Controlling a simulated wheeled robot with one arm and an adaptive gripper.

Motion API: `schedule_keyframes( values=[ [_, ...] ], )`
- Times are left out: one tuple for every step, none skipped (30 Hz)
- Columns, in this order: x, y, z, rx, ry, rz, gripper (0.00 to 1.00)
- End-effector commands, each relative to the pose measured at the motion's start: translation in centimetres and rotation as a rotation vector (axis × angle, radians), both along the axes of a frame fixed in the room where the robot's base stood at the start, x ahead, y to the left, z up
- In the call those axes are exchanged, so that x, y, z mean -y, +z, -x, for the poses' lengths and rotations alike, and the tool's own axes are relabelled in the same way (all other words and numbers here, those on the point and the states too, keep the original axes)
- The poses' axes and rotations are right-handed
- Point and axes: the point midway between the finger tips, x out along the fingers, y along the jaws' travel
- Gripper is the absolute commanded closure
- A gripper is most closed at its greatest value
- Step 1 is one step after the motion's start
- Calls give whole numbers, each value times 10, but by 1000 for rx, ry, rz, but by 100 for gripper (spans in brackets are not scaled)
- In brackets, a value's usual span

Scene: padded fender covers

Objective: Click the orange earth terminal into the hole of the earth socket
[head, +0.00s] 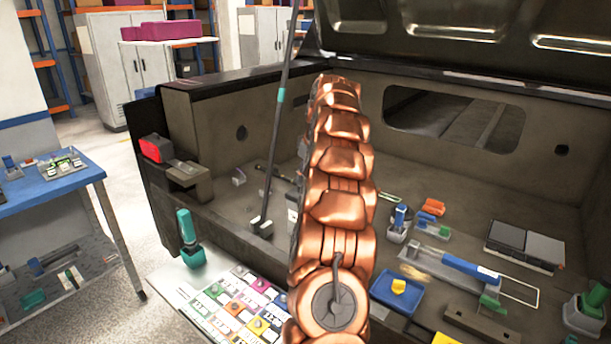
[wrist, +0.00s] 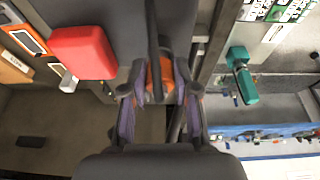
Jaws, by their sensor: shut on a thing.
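My gripper (wrist: 158,98) shows in the wrist view with its two purple-padded fingers closed around an orange piece, which looks like the orange earth terminal (wrist: 167,72). A dark rod or cable passes in front of the terminal and hides part of it. In the head view my copper-coloured arm stands in the middle and hides the gripper and the terminal. I cannot pick out the earth socket or its hole for certain in either view.
A red box (head: 155,149) sits on the bay's left edge; a red block (wrist: 82,52) is left of my gripper in the wrist view. A slanting prop rod (head: 272,160) stands left of my arm. A teal bottle (head: 187,232) and blue tray (head: 380,295) are nearby.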

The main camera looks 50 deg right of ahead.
Motion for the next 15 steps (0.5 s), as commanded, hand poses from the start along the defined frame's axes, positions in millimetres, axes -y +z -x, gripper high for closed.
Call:
schedule_keyframes(
  values=[
    [0, -1, 0, 0, 0, 0, 100],
    [0, -2, 0, 0, 0, 0, 100],
    [0, -3, 0, 0, 0, 0, 100],
    [0, -3, 0, 0, 0, 0, 100],
    [0, -4, 0, 0, 0, 0, 100],
    [0, -4, 0, 0, 0, 0, 100],
    [0, -5, 0, 0, 0, 0, 100],
    [0, -5, 0, 0, 0, 0, 100],
    [0, -6, 0, 0, 0, 0, 100],
    [0, -7, 0, 0, 0, 0, 100],
    [0, -7, 0, 0, 0, 1, 100],
    [0, -8, 0, 1, 0, 1, 100],
    [0, -8, 0, 1, 0, 1, 100],
    [0, -9, 0, 0, 0, 1, 100],
    [0, -10, 0, 0, 0, 0, 100]
  ],
)
